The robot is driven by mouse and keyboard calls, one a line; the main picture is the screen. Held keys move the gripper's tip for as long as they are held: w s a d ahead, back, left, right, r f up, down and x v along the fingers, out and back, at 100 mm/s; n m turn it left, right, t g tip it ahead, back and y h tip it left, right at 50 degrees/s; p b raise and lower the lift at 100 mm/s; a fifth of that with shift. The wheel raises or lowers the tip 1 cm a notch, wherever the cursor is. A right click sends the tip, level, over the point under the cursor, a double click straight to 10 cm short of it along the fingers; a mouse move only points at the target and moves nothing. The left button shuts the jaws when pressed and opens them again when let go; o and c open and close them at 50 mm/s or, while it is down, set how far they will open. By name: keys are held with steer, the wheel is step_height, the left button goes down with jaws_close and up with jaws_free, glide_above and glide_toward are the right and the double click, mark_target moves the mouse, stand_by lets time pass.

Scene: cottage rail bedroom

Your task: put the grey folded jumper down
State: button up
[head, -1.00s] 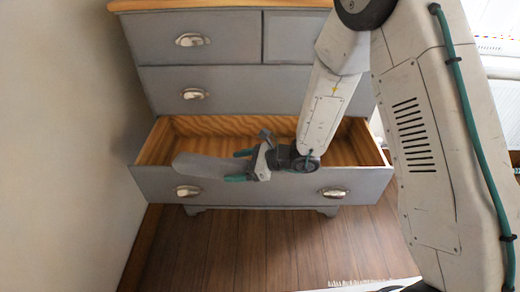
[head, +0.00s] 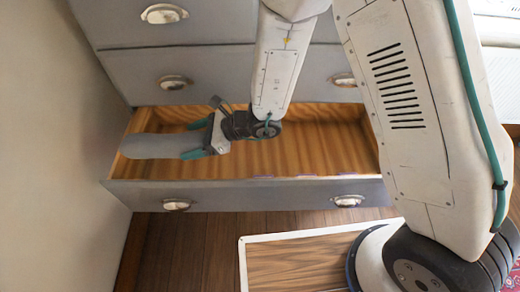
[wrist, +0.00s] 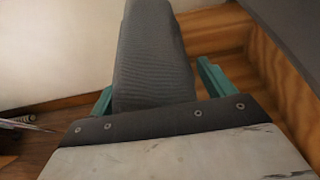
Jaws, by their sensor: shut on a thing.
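The grey folded jumper (head: 160,146) is held by my gripper (head: 190,150) over the left end of the open bottom drawer in the head view. In the wrist view the jumper (wrist: 152,60) stretches away from the two teal fingers (wrist: 155,90), one on each side of it. My gripper is shut on the jumper. The open drawer (head: 300,163) is wooden inside with a grey front, and the part I can see is empty. I cannot tell whether the jumper touches the drawer's left side.
The grey chest of drawers (head: 220,75) stands behind, its upper drawers shut. A plain wall (head: 50,130) is close on the left. Dark floorboards (head: 190,250) lie in front of the drawer. The drawer's middle and right have free room.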

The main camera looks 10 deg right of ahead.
steer(key=shift+w+a+f, duration=0.2)
steer(key=shift+w+f, duration=0.05)
steer(key=shift+f, duration=0.65)
step_height(320, 180, down, 20)
steer(key=shift+s+d, duration=0.1)
steer(key=shift+s, duration=0.05)
steer(key=o, duration=1)
